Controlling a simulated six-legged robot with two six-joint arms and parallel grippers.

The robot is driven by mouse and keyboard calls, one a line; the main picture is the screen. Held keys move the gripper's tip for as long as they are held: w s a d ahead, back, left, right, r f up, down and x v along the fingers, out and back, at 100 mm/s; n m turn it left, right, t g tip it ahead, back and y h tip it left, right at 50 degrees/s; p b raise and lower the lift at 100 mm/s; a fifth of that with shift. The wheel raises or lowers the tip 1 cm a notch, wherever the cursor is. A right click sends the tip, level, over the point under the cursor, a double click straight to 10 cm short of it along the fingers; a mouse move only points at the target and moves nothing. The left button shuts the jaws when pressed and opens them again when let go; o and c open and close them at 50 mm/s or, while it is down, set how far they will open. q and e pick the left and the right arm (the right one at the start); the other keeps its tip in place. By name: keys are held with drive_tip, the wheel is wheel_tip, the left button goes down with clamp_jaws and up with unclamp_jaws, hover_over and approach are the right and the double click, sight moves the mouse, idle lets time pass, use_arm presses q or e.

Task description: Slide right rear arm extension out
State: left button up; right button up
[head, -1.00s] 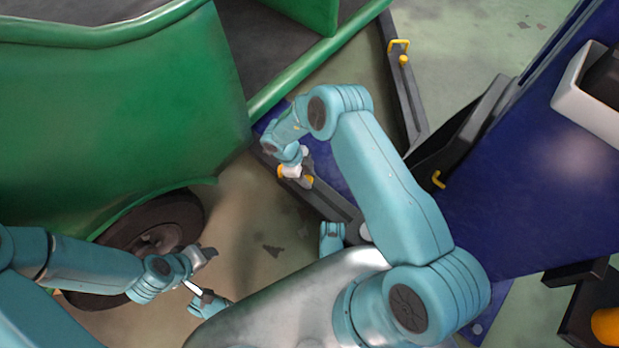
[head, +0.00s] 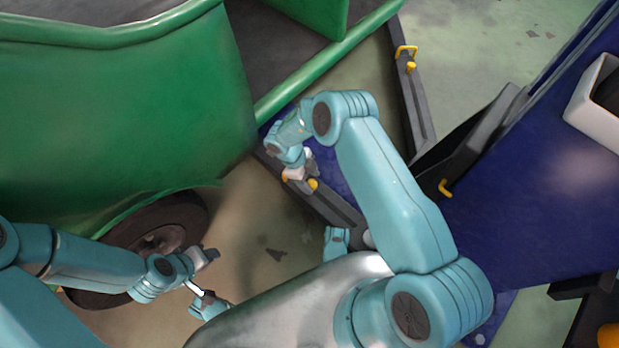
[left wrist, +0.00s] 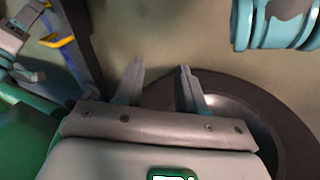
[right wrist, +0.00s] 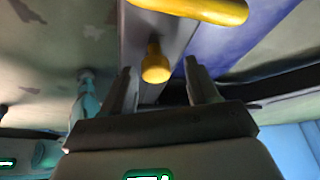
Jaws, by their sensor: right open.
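The dark lift arm (head: 336,207) near my right gripper lies low beside the green rickshaw. It carries a yellow handle and a yellow knob (head: 313,185). In the right wrist view the knob (right wrist: 155,65) shows between the fingertips, and the yellow handle (right wrist: 205,8) crosses the top. My right gripper (head: 300,174) is open at the handle and knob; I cannot tell whether it touches either. The handle is partly hidden by the gripper in the head view. My left gripper (head: 208,254) is open and empty (left wrist: 160,66), by the rickshaw's wheel.
The green rickshaw (head: 120,120) fills the upper left, with its dark wheel (head: 165,235) near my left arm. Another dark lift arm (head: 412,100) with a yellow handle (head: 405,51) lies farther back. A blue lift post (head: 540,190) stands at right. Open floor shows at the upper right.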

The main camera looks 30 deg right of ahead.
use_arm(q)
drive_tip(key=s+d+r+g+p, duration=0.1)
drive_tip(key=s+r+g+p, duration=0.1)
drive_tip(key=s+r+p, duration=0.3)
wheel_tip(320, 180, up, 4)
drive_tip(key=p, duration=0.4)
drive_tip(key=shift+s+d+h, duration=0.15)
drive_tip(key=shift+d+h, duration=0.1)
drive_tip(key=shift+h, duration=0.05)
use_arm(e)
wheel_tip(320, 180, up, 20)
